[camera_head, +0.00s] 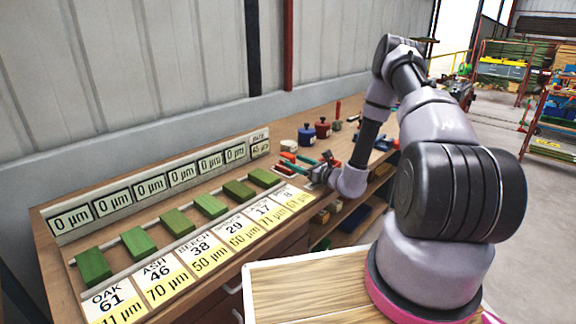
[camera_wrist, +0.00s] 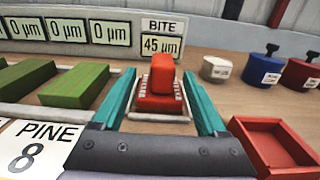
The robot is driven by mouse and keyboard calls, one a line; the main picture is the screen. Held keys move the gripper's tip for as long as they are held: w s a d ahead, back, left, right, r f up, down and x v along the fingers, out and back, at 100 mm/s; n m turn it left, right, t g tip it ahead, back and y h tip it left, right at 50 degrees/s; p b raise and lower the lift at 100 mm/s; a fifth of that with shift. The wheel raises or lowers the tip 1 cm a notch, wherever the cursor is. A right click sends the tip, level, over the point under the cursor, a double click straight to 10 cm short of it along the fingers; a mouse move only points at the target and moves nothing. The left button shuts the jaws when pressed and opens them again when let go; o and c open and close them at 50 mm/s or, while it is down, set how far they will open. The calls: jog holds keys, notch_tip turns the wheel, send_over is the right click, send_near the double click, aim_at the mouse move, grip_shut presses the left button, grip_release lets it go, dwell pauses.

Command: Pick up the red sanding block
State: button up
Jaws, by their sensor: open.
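The red sanding block (camera_wrist: 162,72) has an upright red grip on a wider base with pale ridged sides. It sits on a small pale-edged pad on the wooden bench, below the BITE display reading 45 µm (camera_wrist: 162,46). My gripper (camera_wrist: 158,82) is open, with one teal finger on each side of the block. A gap shows between the block and each finger, and I cannot tell how far the fingertips reach past it. In the head view my gripper (camera_head: 304,163) is low over the bench, and the block is too small there to make out clearly.
A red open tray (camera_wrist: 278,146) lies right of my gripper. White (camera_wrist: 217,68), blue (camera_wrist: 257,67) and red (camera_wrist: 301,71) pots stand behind it. Several green blocks (camera_head: 140,243) line the rack on the left, with number displays (camera_head: 110,202) behind and labels in front.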

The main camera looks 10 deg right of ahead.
aim_at(288, 158)
jog(key=x, duration=0.5)
jog(key=shift+w+d, duration=0.1)
jog(key=shift+w, duration=0.1)
grip_shut()
